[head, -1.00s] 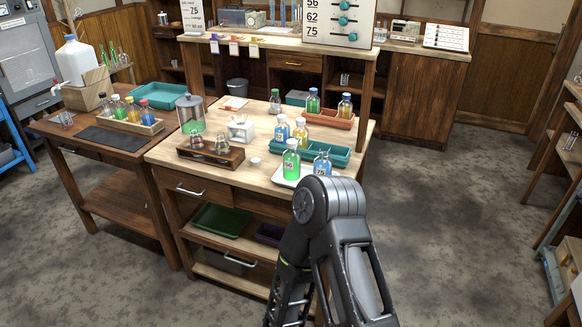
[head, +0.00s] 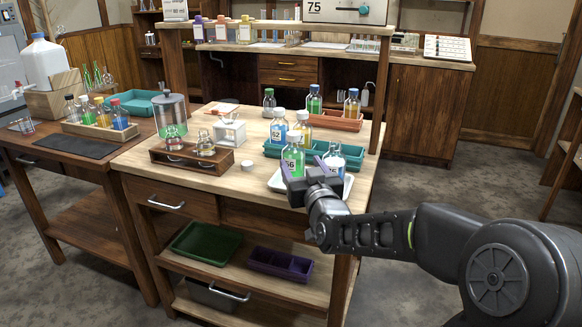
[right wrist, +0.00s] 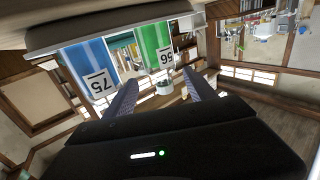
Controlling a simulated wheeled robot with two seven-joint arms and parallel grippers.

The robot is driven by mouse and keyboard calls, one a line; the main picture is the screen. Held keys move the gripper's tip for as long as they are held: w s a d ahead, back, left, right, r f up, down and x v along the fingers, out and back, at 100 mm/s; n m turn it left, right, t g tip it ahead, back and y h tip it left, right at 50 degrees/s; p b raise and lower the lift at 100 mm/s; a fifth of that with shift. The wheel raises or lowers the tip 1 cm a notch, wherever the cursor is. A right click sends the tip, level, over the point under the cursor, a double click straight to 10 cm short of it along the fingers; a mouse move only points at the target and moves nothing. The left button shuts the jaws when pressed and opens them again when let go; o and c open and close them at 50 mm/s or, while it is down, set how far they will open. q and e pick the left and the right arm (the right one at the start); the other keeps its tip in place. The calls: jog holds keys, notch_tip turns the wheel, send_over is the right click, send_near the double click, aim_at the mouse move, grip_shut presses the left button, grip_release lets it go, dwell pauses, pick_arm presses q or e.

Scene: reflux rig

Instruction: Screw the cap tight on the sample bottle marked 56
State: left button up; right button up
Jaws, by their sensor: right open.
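The sample bottle marked 56 (head: 292,157) holds green liquid and stands upright on a white tray (head: 276,183) at the table's front right. Its neck looks pale; I cannot tell whether a cap sits on it. A small white round piece, possibly the cap (head: 247,166), lies on the wood left of the tray. My right gripper (head: 306,171) is open at the near side of the bottle. In the right wrist view, which looks upside down, the bottle marked 56 (right wrist: 161,44) appears ahead between the open fingers (right wrist: 160,90). My left gripper is out of view.
The blue bottle marked 75 (head: 334,156) stands close on the right, also in the wrist view (right wrist: 92,70). Behind are a teal tray (head: 272,149) and the bottle marked 62 (head: 278,127). A wooden rack (head: 212,163) stands left. Bare wood lies left of the tray.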

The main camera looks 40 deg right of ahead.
aim_at(296, 159)
jog(key=shift+w+d+f, duration=0.1)
jog(key=shift+w+f, duration=0.05)
jog(key=shift+w, duration=0.2)
jog(key=shift+x, duration=1)
jog(key=shift+x, duration=2.6)
jog(key=shift+f, duration=0.2)
jog(key=shift+c, duration=0.4)
jog(key=shift+r, duration=0.1)
grip_shut()
